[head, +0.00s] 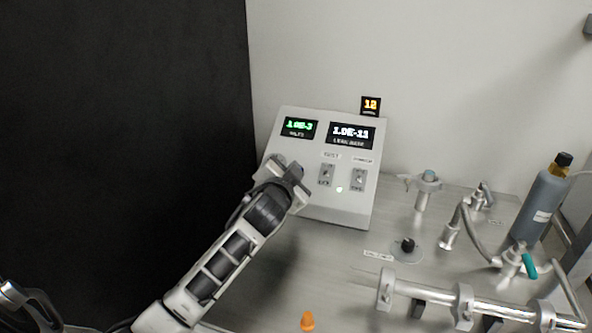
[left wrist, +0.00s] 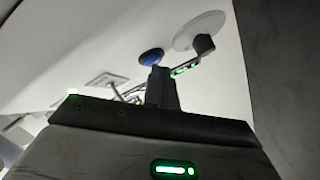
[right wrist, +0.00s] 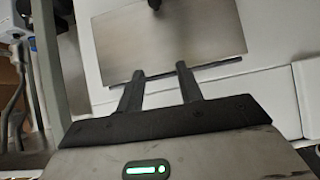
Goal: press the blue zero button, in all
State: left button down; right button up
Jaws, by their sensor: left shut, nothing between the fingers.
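The blue button (left wrist: 151,56) shows in the left wrist view on the white face of the control box (head: 316,205). In the head view my left arm hides it. My left gripper (head: 293,172) is at the left side of the box's sloped front. It is shut and empty. In the left wrist view its fingertips (left wrist: 160,72) appear just below the button; I cannot tell whether they touch it. My right gripper (right wrist: 160,70) is open and empty in the right wrist view, over a grey metal plate (right wrist: 165,45).
The box has a green display (head: 299,129), a white display (head: 351,134) and two toggle switches (head: 326,174). A small orange display (head: 371,105) stands behind it. Pipes and valves (head: 463,303), a dark bottle (head: 540,205) and an orange cone (head: 308,321) are on the bench.

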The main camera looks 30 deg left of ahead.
pick_arm(q)
jog(key=shift+s+r+p, duration=0.45)
jog(key=shift+r+p, duration=0.15)
jog(key=shift+p, duration=0.3)
jog(key=shift+s, duration=0.1)
jog(key=shift+s+d+r, duration=0.1)
jog(key=shift+s+r, duration=0.1)
jog(key=shift+r, duration=0.25)
jog(key=shift+s+d+r+p, duration=0.15)
jog(key=shift+s+r+p, duration=0.1)
jog(key=shift+s+r, duration=0.5)
jog(key=shift+s+d+r+p, duration=0.2)
jog(key=shift+s+r, duration=0.3)
jog(key=shift+r, duration=0.35)
